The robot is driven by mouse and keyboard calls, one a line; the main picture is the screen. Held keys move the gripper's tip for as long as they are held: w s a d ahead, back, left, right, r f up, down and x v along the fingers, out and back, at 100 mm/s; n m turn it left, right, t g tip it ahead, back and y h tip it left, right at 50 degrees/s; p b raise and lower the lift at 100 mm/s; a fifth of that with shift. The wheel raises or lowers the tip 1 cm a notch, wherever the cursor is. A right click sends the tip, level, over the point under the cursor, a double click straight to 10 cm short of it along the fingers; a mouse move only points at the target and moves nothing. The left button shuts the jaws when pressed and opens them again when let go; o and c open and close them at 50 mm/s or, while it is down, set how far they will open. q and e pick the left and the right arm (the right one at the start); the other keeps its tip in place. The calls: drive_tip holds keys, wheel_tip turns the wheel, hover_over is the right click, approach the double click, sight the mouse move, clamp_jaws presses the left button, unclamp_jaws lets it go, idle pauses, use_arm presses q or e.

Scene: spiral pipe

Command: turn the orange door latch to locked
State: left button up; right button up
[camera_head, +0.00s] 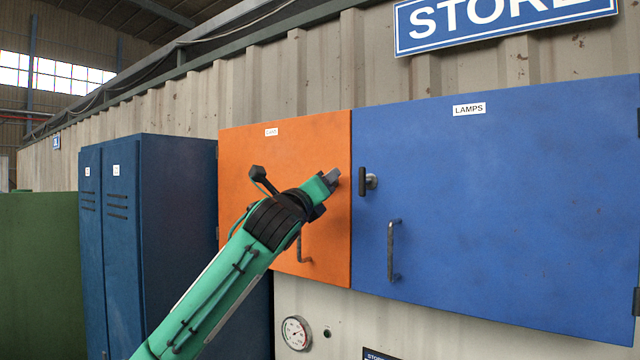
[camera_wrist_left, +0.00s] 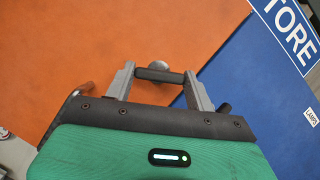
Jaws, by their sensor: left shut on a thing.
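The orange door (camera_head: 285,160) is shut, flush beside a blue door. Its latch is a dark bar on a round grey base; in the wrist view the latch bar (camera_wrist_left: 160,76) spans between my two grey fingers, lying slanted to the door's edge. My left gripper (camera_head: 331,179) is at the orange door's right edge and is shut on the latch; its fingers also show in the wrist view (camera_wrist_left: 160,84). In the head view the gripper hides the latch. My right gripper is not in view.
The blue door (camera_head: 490,200) has its own upright black latch (camera_head: 363,182) close right of my gripper, with a pull handle (camera_head: 392,250) below. The orange door's pull handle (camera_head: 301,249) is under my wrist. Blue lockers (camera_head: 160,230) stand left; a gauge (camera_head: 296,333) is below.

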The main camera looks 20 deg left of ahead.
use_arm(q)
drive_tip(key=shift+d+r+n+g+y+p, duration=0.1)
drive_tip(key=shift+n+g+y+p, duration=0.5)
drive_tip(key=shift+n, duration=1.65)
drive_tip(key=shift+r+n+g+y+p, duration=0.1)
drive_tip(key=shift+n+g+y+p, duration=0.6)
drive_tip(key=shift+n, duration=1.6)
drive_tip(key=shift+d+r+n+g+y+p, duration=0.1)
drive_tip(key=shift+n+g+y+p, duration=0.5)
drive_tip(key=shift+n, duration=1.65)
drive_tip(key=o, duration=1)
drive_tip(key=shift+a, duration=0.1)
